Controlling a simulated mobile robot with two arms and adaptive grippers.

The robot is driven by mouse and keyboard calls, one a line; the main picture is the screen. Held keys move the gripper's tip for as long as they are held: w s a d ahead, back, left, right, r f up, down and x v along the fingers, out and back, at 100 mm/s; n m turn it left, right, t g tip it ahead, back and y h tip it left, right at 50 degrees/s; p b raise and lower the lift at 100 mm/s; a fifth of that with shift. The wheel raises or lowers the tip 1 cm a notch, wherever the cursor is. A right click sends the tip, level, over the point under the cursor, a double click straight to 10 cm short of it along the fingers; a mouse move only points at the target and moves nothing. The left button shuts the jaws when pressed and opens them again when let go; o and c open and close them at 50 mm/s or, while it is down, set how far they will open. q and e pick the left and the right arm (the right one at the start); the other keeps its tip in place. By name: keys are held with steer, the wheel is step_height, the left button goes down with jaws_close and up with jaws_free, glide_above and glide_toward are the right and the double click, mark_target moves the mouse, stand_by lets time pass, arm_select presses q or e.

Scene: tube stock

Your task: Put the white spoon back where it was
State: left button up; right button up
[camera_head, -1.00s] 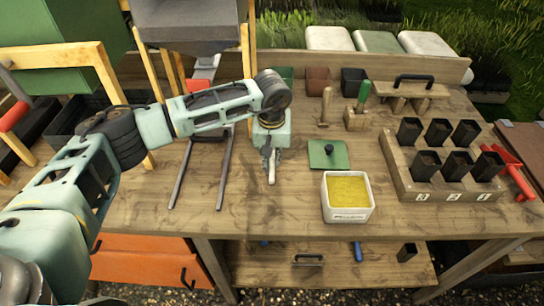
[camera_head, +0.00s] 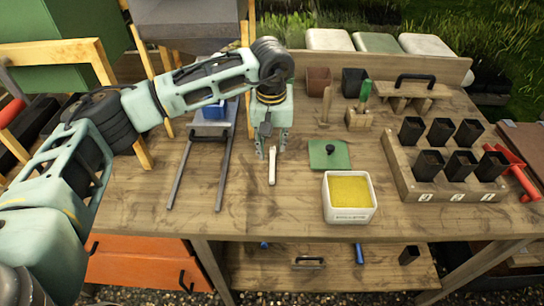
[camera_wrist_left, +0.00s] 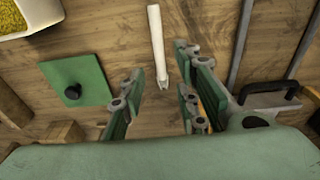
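The white spoon (camera_head: 272,166) lies on the wooden table, its long side pointing toward me, left of the green lid. It also shows in the left wrist view (camera_wrist_left: 157,45), lying bare on the wood. My left gripper (camera_head: 271,150) is just behind the spoon's far end. Its fingers are spread apart and nothing is between them in the left wrist view (camera_wrist_left: 160,95). The spoon's end lies ahead of the gap between the fingers. My right gripper is not in view.
A green lid (camera_head: 329,154) with a black knob and a white box of yellow grains (camera_head: 348,216) stand to the right. A wooden rack (camera_head: 445,188) holds several black pots. Two dark rails (camera_head: 222,170) lie on the left. The front middle of the table is clear.

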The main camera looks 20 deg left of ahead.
arm_select(q)
steer(key=shift+s+r+b, duration=0.2)
steer(key=shift+r+b, duration=0.05)
steer(key=shift+r, duration=1.1)
steer(key=shift+s+r+b, duration=0.15)
steer(key=shift+r+b, duration=0.1)
steer(key=shift+r, duration=1.1)
